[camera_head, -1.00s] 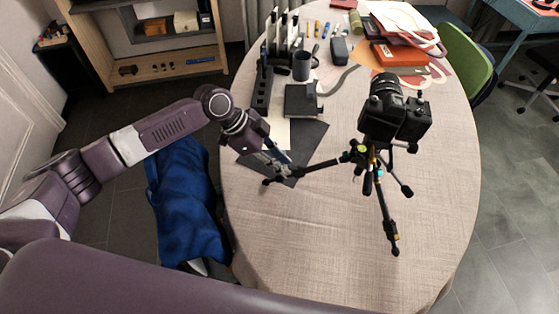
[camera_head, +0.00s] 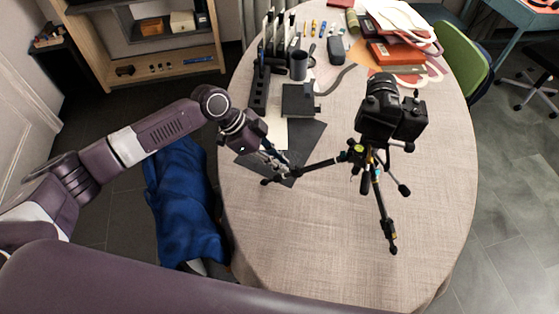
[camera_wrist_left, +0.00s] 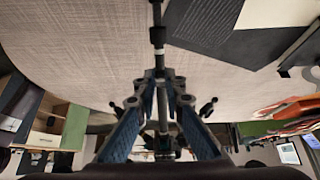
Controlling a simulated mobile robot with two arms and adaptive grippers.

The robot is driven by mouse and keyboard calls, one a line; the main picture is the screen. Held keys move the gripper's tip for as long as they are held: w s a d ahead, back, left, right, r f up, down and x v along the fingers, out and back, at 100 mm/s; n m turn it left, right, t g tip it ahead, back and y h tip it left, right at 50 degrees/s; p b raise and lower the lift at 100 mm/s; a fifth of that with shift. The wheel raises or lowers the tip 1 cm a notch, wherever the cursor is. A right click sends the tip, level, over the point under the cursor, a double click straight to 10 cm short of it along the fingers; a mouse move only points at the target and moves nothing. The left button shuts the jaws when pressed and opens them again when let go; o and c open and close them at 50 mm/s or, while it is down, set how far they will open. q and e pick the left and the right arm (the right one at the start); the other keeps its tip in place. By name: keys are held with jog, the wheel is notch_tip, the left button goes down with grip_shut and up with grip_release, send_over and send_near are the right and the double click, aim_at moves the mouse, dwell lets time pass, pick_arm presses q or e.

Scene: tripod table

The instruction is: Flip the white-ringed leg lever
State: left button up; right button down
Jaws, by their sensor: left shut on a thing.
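A black tripod with a camera (camera_head: 390,112) on top stands on the table, legs spread. One leg (camera_head: 318,165) reaches left toward my left gripper (camera_head: 282,170). My left gripper is shut on this tripod leg, near its outer part. In the left wrist view the fingers (camera_wrist_left: 162,76) lie on both sides of the leg (camera_wrist_left: 158,35), which runs up between them. A second leg (camera_head: 386,215) points toward the front of the table. My right gripper is not in view.
Dark and white sheets (camera_head: 308,138) lie beyond the gripper. A black box (camera_head: 299,100), a mug (camera_head: 299,65) and a power strip (camera_head: 260,88) stand farther back. The front of the table (camera_head: 300,240) is bare. Blue cloth (camera_head: 185,205) is left of it.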

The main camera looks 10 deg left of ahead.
pick_arm(q)
jog(key=shift+w+d+r+p, duration=0.1)
jog(key=shift+d+r+p, duration=0.15)
jog(key=shift+r+p, duration=0.35)
dwell(0.6)
jog(key=shift+d+r+p, duration=0.6)
jog(key=shift+d+p, duration=0.05)
jog(key=shift+d, duration=0.05)
dwell(1.2)
jog(key=o, duration=0.5)
jog(key=shift+f, duration=0.1)
jog(key=shift+a, duration=0.1)
jog(key=p+v, duration=0.4)
jog(key=v, duration=0.2)
dwell(0.7)
jog(key=shift+f, duration=0.1)
dwell(0.4)
